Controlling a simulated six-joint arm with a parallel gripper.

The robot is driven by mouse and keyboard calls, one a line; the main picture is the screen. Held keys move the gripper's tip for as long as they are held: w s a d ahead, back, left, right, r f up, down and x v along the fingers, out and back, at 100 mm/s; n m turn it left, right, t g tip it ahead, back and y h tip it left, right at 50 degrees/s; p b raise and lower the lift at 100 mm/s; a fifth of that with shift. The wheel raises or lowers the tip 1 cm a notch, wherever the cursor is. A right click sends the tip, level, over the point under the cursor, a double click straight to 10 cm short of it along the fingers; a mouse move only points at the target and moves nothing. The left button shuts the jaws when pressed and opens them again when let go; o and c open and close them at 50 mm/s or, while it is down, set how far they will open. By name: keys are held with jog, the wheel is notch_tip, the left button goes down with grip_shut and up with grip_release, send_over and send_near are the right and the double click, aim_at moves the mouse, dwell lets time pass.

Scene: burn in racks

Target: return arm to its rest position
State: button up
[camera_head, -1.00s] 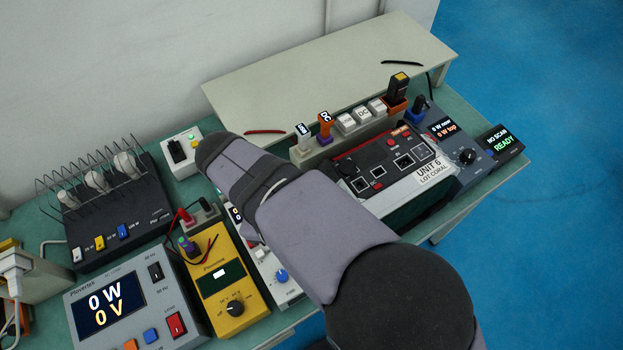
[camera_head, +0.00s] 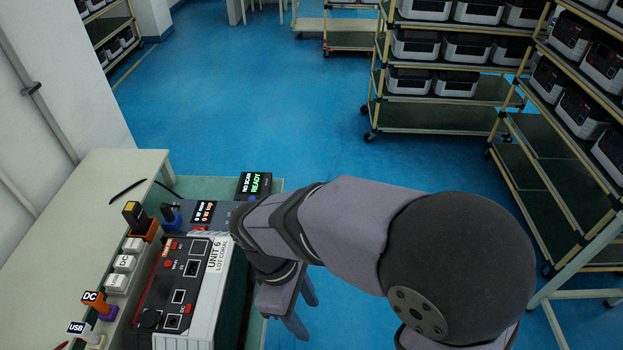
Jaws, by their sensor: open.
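My arm reaches in from the right of the head view and bends down beside the bench's right edge. My gripper (camera_head: 304,318) hangs at the arm's end with its fingers apart and nothing seen between them. It is to the right of the unit marked UNIT 6 LOT CORAL (camera_head: 215,280), over or near the bench edge; the exact gap is hard to judge. The wrist hides part of the grey device (camera_head: 202,212) reading 0 W.
A scanner display (camera_head: 255,184) reads NO SCAN READY. Plugs marked DC (camera_head: 95,299) and USB (camera_head: 78,328) stand left of the unit, by a pale raised shelf (camera_head: 80,215). Wheeled racks (camera_head: 440,118) of units stand at the back right. Blue floor (camera_head: 240,90) is open between.

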jog(key=w+d+f+m+y, duration=0.1)
jog(key=d+m, duration=0.6)
jog(key=d, duration=0.1)
jog(key=d+m+t+y, duration=0.1)
jog(key=d+m+y, duration=0.1)
jog(key=d+m, duration=0.6)
jog(key=shift+w+d+f, duration=0.35)
jog(key=shift+d, duration=0.35)
